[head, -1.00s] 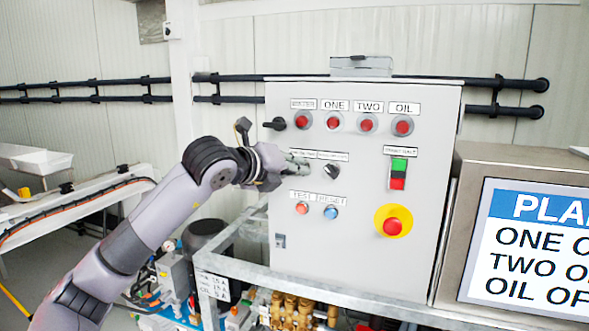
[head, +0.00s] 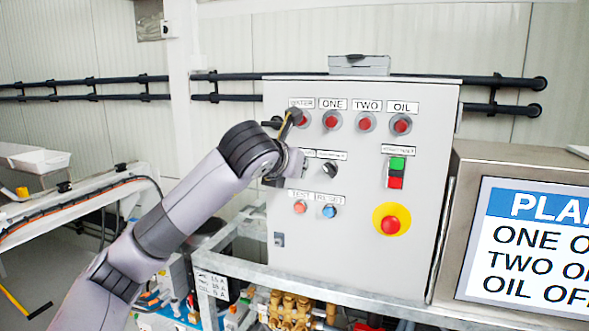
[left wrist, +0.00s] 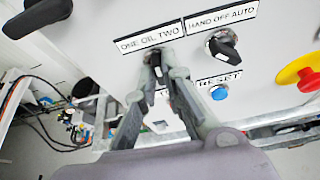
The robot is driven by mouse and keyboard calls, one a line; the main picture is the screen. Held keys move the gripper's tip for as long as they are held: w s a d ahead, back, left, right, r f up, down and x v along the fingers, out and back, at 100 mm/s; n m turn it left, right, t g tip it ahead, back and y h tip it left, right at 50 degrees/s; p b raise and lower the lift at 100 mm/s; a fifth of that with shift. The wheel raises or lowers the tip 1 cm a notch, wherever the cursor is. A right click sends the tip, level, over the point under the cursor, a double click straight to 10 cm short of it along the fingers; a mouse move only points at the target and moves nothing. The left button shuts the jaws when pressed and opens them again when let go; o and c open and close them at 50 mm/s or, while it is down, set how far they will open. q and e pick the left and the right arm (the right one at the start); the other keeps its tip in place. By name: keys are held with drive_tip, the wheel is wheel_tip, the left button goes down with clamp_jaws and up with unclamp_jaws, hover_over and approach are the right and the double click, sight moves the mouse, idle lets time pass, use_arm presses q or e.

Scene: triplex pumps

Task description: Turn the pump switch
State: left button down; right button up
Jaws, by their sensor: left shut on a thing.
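The pump switch (left wrist: 154,62) is a small dark knob under the "ONE OIL TWO" label (left wrist: 150,38) on the grey control panel (head: 350,250). My left gripper (left wrist: 161,70) is shut on it, one finger on each side, in the left wrist view. In the head view the left gripper (head: 294,162) is against the panel's left part, and my own wrist hides the switch there. The knob's exact pointing is hard to tell between the fingers. My right gripper is not in view.
Beside the switch is the black "HAND OFF AUTO" knob (left wrist: 223,46). Below are the red test button (head: 300,207) and blue reset button (head: 329,211). A red emergency stop (head: 391,224) sits to the right, and a black handle (head: 272,123) sticks out at the panel's left edge.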

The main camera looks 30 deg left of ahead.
use_arm(q)
drive_tip(key=shift+w+d+f+m+y+b, duration=0.1)
drive_tip(key=shift+d+m+y+b, duration=0.05)
drive_tip(key=shift+m+y+b, duration=1)
drive_tip(key=shift+d+f+m+y+b, duration=0.1)
drive_tip(key=shift+m+y+b, duration=0.65)
drive_tip(key=shift+m, duration=0.8)
drive_tip(key=shift+r, duration=0.1)
drive_tip(key=c, duration=1.7)
unclamp_jaws()
drive_tip(key=v, duration=1.2)
